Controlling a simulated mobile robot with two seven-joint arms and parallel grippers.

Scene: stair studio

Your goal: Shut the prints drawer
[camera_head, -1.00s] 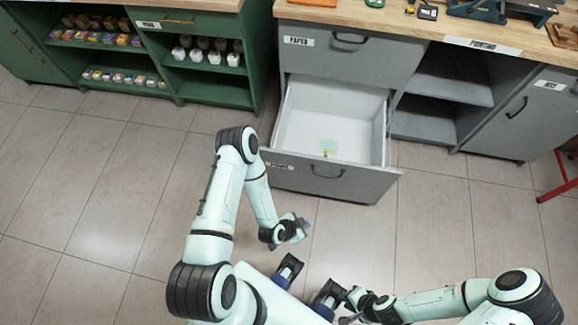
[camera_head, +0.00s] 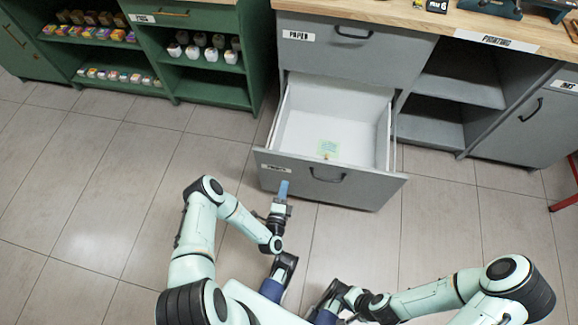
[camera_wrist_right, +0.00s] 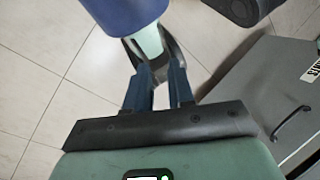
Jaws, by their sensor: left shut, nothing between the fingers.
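The prints drawer stands pulled out from the grey cabinet, below a closed drawer labelled PAPER. Its front (camera_head: 345,185) has a dark handle and a small label at the left that is too small to read. A pale green sheet with a small yellowish thing lies inside. My left gripper (camera_head: 284,185) is shut and empty, its tips pointing at the left part of the drawer front, below the label. I cannot tell whether they touch it. My right gripper (camera_wrist_right: 160,82) is open and empty, low near my base, away from the drawer in the head view.
The closed PAPER drawer (camera_head: 350,48) is above the open one. Open grey shelves (camera_head: 455,92) stand to its right, and a green cabinet (camera_head: 215,92) with small pots stands to the left. The tiled floor (camera_head: 110,185) at the left is clear.

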